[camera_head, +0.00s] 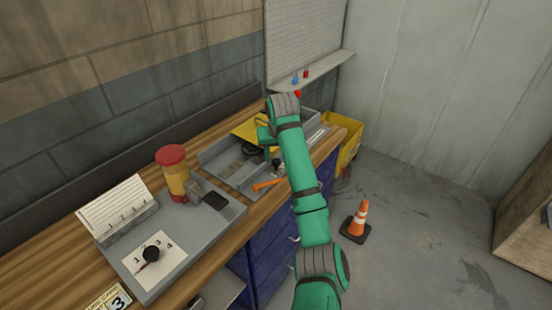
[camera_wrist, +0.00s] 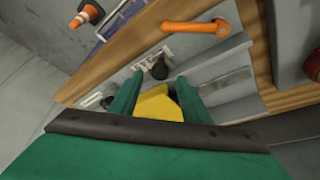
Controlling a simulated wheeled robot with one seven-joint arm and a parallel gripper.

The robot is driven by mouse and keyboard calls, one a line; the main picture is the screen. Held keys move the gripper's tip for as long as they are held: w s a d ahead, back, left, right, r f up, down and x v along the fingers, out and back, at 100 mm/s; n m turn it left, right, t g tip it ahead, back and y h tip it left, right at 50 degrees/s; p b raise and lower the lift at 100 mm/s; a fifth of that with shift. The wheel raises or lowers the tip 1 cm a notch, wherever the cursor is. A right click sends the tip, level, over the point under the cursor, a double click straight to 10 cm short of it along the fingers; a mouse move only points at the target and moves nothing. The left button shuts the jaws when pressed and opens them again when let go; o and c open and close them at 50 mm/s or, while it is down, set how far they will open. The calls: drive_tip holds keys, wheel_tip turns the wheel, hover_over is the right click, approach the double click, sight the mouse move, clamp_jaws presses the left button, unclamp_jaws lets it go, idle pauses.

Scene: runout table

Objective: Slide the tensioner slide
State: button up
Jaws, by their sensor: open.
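A black knob (camera_wrist: 160,68) stands on a pale metal plate or rail in the wrist view, just beyond my fingertips; it may be the tensioner slide, but I cannot tell for sure. My gripper (camera_wrist: 158,90) is open, its two green fingers apart, with a yellow piece (camera_wrist: 155,106) showing between and beyond them. I cannot tell whether the fingers touch anything. In the head view my arm hides much of the far grey tray (camera_head: 212,154), and my gripper (camera_head: 265,137) shows only in part above it.
An orange handle (camera_wrist: 200,27) sticks out over the tray's front side. A yellow bin (camera_head: 350,150) and a traffic cone (camera_head: 357,220) stand on the floor to the right.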

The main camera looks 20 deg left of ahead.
drive_tip(key=v, duration=0.7)
drive_tip(key=shift+r, duration=0.3)
drive_tip(key=shift+f, duration=0.1)
